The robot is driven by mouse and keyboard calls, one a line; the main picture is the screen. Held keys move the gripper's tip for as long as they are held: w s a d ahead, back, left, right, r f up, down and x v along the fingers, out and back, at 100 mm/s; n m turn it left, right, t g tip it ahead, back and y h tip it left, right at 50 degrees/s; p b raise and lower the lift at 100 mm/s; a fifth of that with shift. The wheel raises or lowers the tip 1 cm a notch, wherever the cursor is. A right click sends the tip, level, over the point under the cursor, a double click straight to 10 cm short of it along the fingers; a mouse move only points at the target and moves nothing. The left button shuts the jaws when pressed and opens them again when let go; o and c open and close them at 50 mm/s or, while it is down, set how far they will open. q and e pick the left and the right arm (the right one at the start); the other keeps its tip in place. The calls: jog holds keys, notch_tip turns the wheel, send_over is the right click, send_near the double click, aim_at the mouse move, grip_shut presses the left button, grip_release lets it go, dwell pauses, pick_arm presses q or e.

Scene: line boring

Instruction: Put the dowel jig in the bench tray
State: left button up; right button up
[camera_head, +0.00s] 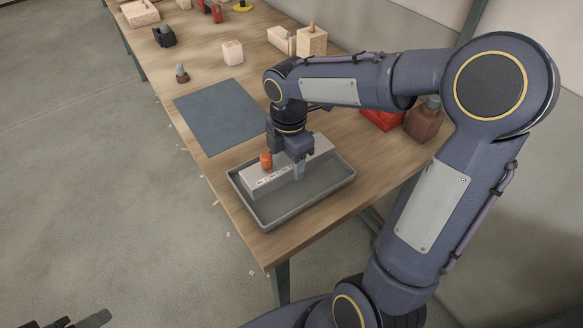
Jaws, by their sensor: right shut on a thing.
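The dowel jig (268,180) looks like a long pale grey block with an orange knob near its left end and small marks along its side. The grey bench tray (300,208) lies near the front end of the wooden bench. My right gripper (298,166) points down and is shut on the jig near its middle. The jig is over the tray's back half, inside or just above it; I cannot tell whether it touches the tray floor. Part of my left gripper (82,321) shows at the bottom left edge, away from the bench; its opening is unclear.
A blue-grey mat (222,115) lies bare behind the tray. Wooden blocks (232,52) and a small dark-topped item (182,73) stand farther back.

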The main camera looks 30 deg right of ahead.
aim_at(291, 170)
jog(key=shift+w+d+f, duration=0.1)
jog(key=shift+d+f, duration=0.1)
jog(key=shift+f, duration=0.75)
jog(key=shift+d+f, duration=0.15)
jog(key=shift+f, duration=0.8)
jog(key=shift+f, duration=0.1)
jog(key=o, duration=1.7)
jog(key=shift+c, duration=0.2)
